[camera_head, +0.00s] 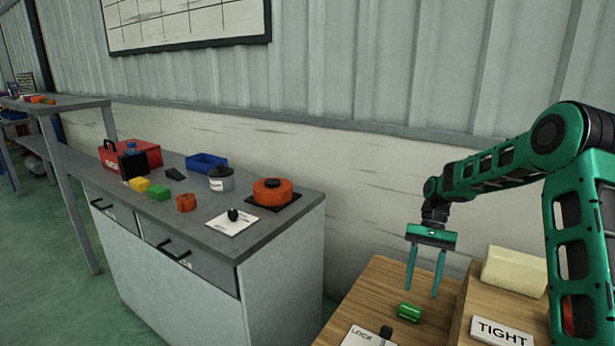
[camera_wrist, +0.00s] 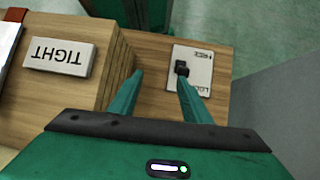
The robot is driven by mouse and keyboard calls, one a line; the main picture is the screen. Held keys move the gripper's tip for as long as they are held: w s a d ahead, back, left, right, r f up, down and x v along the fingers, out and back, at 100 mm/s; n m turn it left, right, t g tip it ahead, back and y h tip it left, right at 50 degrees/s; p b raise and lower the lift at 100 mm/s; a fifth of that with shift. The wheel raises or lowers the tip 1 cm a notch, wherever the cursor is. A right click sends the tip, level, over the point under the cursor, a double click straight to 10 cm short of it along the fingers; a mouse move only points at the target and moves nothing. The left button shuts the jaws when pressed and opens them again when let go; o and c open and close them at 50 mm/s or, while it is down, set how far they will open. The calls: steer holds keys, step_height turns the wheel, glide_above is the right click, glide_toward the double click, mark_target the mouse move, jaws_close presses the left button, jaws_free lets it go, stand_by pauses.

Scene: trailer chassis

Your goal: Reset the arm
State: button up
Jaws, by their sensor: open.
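My green arm reaches in from the right in the head view. My gripper (camera_head: 421,290) hangs with its fingers pointing down, open, with nothing between them. It is above the wooden surface (camera_head: 378,290), over a small green cylinder (camera_head: 408,311) lying there. In the wrist view, my gripper (camera_wrist: 160,74) is also open and empty. The green cylinder does not show in that view.
A white "LOCK" plate (camera_head: 362,338) with a dark knob (camera_head: 386,332) and a raised block with a "TIGHT" sign (camera_head: 502,333) are near my gripper. A grey cabinet (camera_head: 290,255) at left carries an orange round part (camera_head: 272,192), a blue bin (camera_head: 206,163) and a red toolbox (camera_head: 140,152).

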steer(key=s+d+r+t+h, duration=0.2)
steer(key=s+d+r, duration=0.3)
steer(key=s+r, duration=0.35)
steer(key=s+d+r+t, duration=0.1)
steer(key=s+d+t, duration=0.1)
steer(key=s, duration=1.1)
steer(key=s+d+r+t, duration=0.2)
steer(key=s, duration=1.1)
steer(key=shift+d+h, duration=0.35)
steer(key=shift+h, duration=0.05)
steer(key=shift+s, duration=0.1)
